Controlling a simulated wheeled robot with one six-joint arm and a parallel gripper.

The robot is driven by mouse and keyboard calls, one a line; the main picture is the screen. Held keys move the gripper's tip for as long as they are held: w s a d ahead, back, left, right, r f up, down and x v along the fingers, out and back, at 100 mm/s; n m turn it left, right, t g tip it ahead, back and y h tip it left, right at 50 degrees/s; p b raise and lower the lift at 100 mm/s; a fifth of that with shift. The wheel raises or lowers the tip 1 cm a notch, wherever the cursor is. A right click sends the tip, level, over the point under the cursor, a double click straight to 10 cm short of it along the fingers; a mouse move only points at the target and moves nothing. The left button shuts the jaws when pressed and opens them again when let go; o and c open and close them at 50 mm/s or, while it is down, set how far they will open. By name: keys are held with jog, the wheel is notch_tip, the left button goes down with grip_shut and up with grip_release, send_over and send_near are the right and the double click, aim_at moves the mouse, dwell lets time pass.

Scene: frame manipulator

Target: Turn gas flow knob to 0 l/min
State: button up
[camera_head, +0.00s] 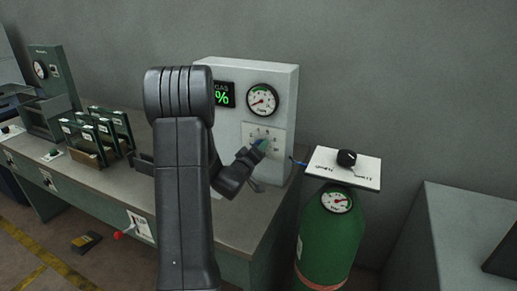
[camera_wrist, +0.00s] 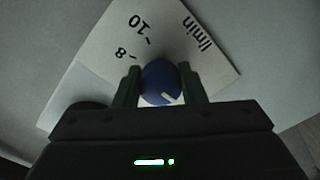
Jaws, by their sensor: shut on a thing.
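The gas flow knob (camera_wrist: 160,80) is blue with a white pointer line. It sits on a pale dial plate (camera_wrist: 185,45) that shows "8", "10" and "l/min" in the tilted wrist view. My gripper (camera_wrist: 160,84) has one finger on each side of the knob and is shut on it. The white pointer slants toward the lower right in the wrist view. In the head view my gripper (camera_head: 262,146) reaches the dial plate (camera_head: 275,137) on the light grey panel (camera_head: 283,90), and it mostly hides the knob. The lower scale numbers are hidden in the wrist view.
A round gauge (camera_head: 262,100) and a green digital display (camera_head: 225,94) sit above the dial. A green gas cylinder (camera_head: 330,240) with a black knob on a white plate (camera_head: 325,163) stands to the right. Green racks (camera_head: 95,135) stand on the bench at the left.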

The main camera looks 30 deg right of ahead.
jog(key=shift+r+n+p, duration=0.1)
jog(key=shift+n+p, duration=0.3)
jog(key=shift+n, duration=1.3)
jog(key=o, duration=1)
jog(key=b+v, duration=0.2)
jog(key=v, duration=1.1)
jog(key=shift+s+a+b, duration=0.25)
jog(key=shift+s+b, duration=0.05)
jog(key=shift+b, duration=0.05)
